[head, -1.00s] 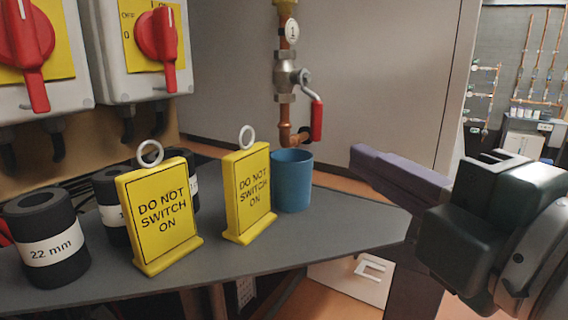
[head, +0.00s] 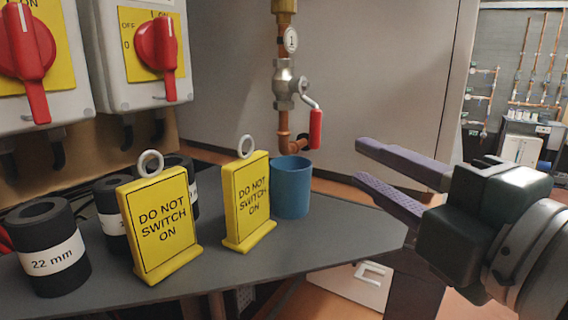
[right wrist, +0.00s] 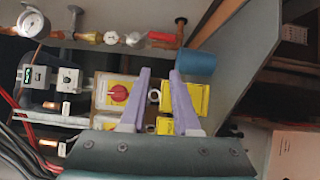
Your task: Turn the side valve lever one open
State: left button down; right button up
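The side valve (head: 287,84) sits on a vertical copper pipe, under a round tag marked 1. Its lever has a bent metal arm and a red grip (head: 316,129) that hangs down to the right of the pipe. My right gripper (head: 361,161) is open and empty, to the right of the lever and slightly lower in the picture, not touching it. Its two purple fingers point left; they also show apart in the right wrist view (right wrist: 160,72). My left gripper is not in view.
A blue cup (head: 291,188) stands on the grey shelf (head: 340,235) below the valve. Two yellow "DO NOT SWITCH ON" signs (head: 163,225) (head: 247,200) and black 22 mm rolls (head: 46,245) stand left. Red-handled switch boxes (head: 157,48) hang above. Space between gripper and lever looks clear.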

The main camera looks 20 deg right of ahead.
jog(key=s+d, duration=1)
jog(key=s, duration=0.1)
jog(key=shift+s+d, duration=0.4)
dwell(0.4)
